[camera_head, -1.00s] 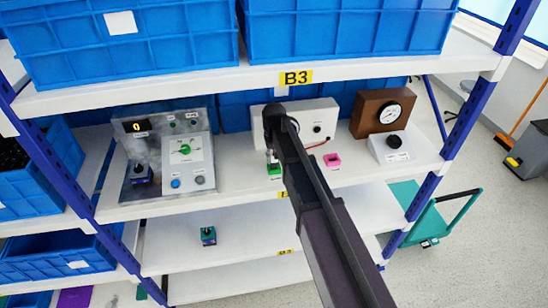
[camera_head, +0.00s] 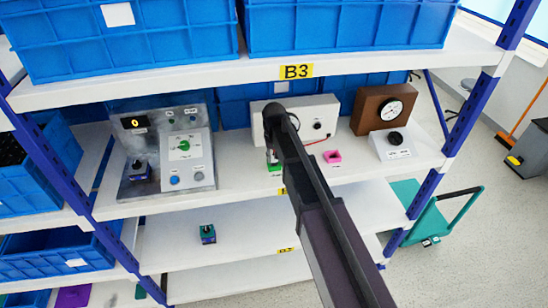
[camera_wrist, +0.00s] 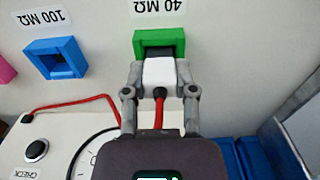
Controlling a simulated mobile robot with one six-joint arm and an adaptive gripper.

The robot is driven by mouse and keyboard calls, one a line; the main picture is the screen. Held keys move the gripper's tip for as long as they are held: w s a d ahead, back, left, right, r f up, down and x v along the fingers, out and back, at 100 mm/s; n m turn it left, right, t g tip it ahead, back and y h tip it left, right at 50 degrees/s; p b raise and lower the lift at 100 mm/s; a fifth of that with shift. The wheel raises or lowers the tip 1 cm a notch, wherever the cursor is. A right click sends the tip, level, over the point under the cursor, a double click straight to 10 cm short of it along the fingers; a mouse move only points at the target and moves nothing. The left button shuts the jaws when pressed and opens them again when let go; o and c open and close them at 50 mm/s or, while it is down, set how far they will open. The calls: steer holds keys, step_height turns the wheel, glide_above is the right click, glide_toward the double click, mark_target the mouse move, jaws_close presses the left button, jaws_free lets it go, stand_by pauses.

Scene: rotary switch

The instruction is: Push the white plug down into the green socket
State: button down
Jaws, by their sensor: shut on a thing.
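The white plug (camera_wrist: 158,72) with its red cable sits between the two fingers of my gripper (camera_wrist: 160,75) in the wrist view. My gripper is shut on the plug. The green socket (camera_wrist: 178,40) is right at the plug's far end, under the 40 MΩ label. A dark opening shows inside the green frame, and the plug's tip is at its near edge; how deep it reaches I cannot tell. In the head view the green socket (camera_head: 275,166) shows on the shelf beside my arm, which hides most of the plug and gripper.
A white meter box (camera_head: 318,118) is behind. A control panel (camera_head: 165,150) stands left, a brown gauge box (camera_head: 383,108) right.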

steer(key=shift+f+b, duration=0.35)
steer(key=shift+f, duration=0.1)
steer(key=shift+c, duration=1.7)
jaws_free()
steer(key=shift+r, duration=0.15)
step_height(320, 180, up, 9)
steer(key=p, duration=0.9)
steer(key=shift+d+r, duration=0.1)
steer(key=s+d+f+b, duration=0.2)
steer(key=s+d, duration=0.3)
steer(key=d, duration=0.6)
steer(key=s+d+f+b, duration=0.2)
steer(key=s+d, duration=0.3)
steer(key=d, duration=0.6)
steer(key=shift+f, duration=0.3)
